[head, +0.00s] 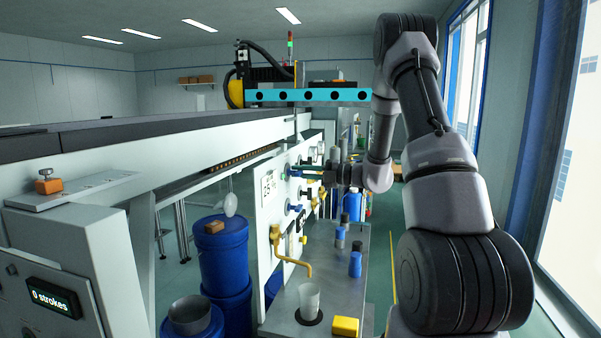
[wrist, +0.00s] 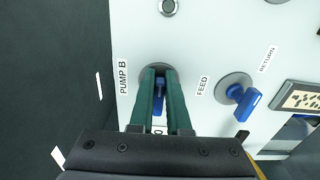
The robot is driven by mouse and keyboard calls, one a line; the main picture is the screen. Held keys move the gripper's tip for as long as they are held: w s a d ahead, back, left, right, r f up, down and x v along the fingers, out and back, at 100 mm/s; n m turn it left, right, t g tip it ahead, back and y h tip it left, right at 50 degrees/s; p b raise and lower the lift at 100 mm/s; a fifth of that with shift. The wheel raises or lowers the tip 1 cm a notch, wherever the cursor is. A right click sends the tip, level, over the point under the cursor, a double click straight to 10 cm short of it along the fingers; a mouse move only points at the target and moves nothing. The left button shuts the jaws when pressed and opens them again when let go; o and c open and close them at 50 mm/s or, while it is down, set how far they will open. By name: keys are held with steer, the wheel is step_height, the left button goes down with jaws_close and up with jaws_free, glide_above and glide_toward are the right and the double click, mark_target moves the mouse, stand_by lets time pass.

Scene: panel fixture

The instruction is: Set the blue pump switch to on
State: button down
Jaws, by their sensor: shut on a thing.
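The blue pump switch (wrist: 159,88) is a small blue handle on a round grey base on the white panel, beside the label PUMP B. My gripper (wrist: 159,75) has its two green fingers on either side of the handle and is shut on it. The fingers cover part of the handle and base. A white label with a dark mark shows partly between the fingers, so the switch setting cannot be read. In the head view my gripper (head: 308,173) reaches from the right to the white panel (head: 264,228); the pump switch itself is hidden there.
A blue valve handle (wrist: 241,100) between the labels FEED and RETURN sits close to the right of my gripper. A yellow spout (head: 290,262) sticks out.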

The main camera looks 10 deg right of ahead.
steer(key=shift+d, duration=0.1)
stand_by(0.5)
steer(key=c, duration=0.9)
jaws_free()
steer(key=v, duration=1)
steer(key=shift+s+d, duration=0.2)
steer(key=shift+d, duration=0.1)
